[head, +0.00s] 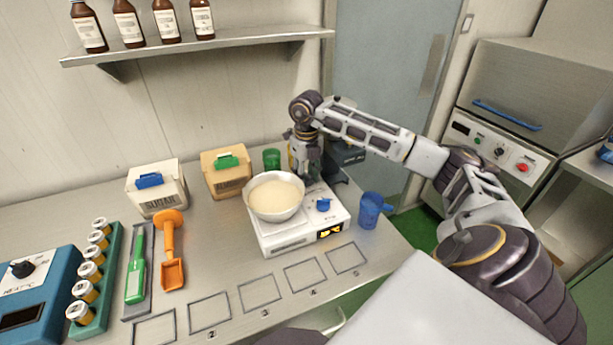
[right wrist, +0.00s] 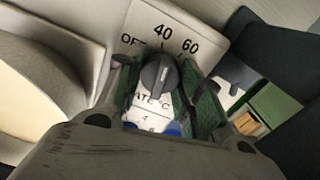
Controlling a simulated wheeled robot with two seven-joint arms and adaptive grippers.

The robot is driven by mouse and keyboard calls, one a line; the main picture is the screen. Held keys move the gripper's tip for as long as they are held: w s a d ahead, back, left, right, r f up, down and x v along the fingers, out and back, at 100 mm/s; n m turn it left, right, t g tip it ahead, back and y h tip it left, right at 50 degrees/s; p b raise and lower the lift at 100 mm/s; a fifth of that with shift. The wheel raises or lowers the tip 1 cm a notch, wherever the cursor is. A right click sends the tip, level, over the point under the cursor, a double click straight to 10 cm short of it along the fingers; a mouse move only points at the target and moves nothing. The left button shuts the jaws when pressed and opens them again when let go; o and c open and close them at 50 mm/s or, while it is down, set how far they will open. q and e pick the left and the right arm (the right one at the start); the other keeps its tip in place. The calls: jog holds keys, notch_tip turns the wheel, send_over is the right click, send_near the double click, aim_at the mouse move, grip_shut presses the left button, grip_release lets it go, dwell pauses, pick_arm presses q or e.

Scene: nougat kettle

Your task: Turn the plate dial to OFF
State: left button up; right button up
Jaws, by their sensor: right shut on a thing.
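The white hot plate unit (head: 290,238) stands on the bench with a bowl of pale mass (head: 275,197) on it. My right gripper (head: 308,172) reaches down at its back right and hides the plate dial in the head view. In the right wrist view the dark grey plate dial (right wrist: 158,76) sits between green finger pads, and my right gripper (right wrist: 157,100) is shut on it. The scale plate (right wrist: 172,30) reads OFF, 40 and 60. The dial's light mark points upward, roughly toward the numbers; its exact setting is unclear. My left gripper is out of view.
A blue knob (head: 323,204) and lit display (head: 330,231) are on the unit. A blue cup (head: 371,210) stands to its right, a green cup (head: 271,159) behind the bowl. Sugar bin (head: 158,190) and tan bin (head: 226,175) stand left. Marked squares lie in front.

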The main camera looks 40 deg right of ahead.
jog(key=shift+n, duration=1.9)
jog(key=n, duration=0.3)
jog(key=shift+n+b, duration=0.35)
jog(key=shift+n, duration=0.75)
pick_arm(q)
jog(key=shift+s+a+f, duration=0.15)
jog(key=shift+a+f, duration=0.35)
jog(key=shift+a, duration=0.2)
pick_arm(e)
jog(key=shift+n, duration=1.2)
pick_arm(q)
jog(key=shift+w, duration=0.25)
